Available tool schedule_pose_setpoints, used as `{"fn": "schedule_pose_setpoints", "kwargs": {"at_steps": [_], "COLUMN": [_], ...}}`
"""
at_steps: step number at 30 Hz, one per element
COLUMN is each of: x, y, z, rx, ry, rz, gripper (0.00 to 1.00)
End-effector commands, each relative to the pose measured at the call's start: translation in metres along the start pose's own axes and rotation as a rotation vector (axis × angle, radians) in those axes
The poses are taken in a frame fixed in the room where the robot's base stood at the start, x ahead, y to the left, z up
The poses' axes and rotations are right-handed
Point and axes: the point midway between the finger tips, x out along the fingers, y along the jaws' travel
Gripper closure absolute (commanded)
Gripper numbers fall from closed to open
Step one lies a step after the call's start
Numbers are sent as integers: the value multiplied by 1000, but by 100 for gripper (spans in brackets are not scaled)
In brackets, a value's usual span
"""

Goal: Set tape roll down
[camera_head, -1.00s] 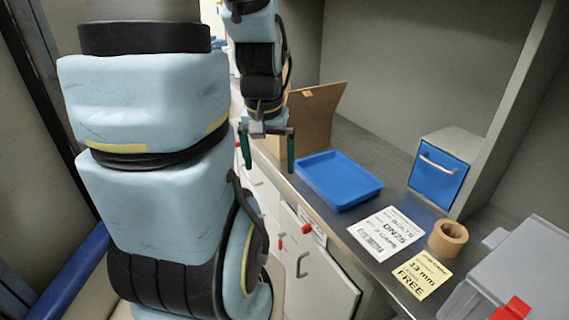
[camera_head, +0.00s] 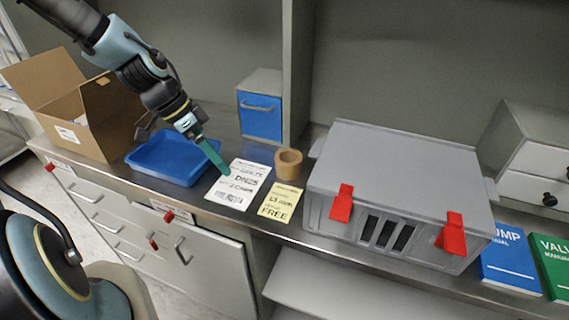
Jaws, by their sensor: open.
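The tan tape roll (camera_head: 288,163) stands on the grey counter, its hole facing up. It is just behind the yellow label card (camera_head: 280,202) and left of the grey case. My gripper (camera_head: 222,170) is left of the roll, above the white label sheet (camera_head: 238,186), apart from the roll. Its green fingers are seen nearly edge-on and overlap in the picture; nothing shows between them.
A blue tray (camera_head: 172,158) and an open cardboard box (camera_head: 92,112) stand on the left. A blue-fronted drawer unit (camera_head: 260,116) is behind. The grey case (camera_head: 400,190) with red latches fills the right, with manuals (camera_head: 508,258) beyond it.

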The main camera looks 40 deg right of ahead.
Motion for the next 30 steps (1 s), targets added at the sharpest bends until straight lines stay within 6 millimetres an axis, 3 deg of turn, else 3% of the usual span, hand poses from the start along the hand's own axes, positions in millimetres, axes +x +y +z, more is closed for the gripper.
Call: {"fn": "schedule_pose_setpoints", "kwargs": {"at_steps": [1,3,6,9,13,21,30], "x": [18,24,22,18,23,60,84], "y": [1,5,10,13,17,23,26], "z": [-18,-48,-80,-99,-110,-121,-129], "rx": [100,245,400,489,530,527,526], "ry": [63,148,247,308,332,330,328], "rz": [35,60,70,67,67,66,68], "gripper": [0,0,0,0,0,0,0]}}
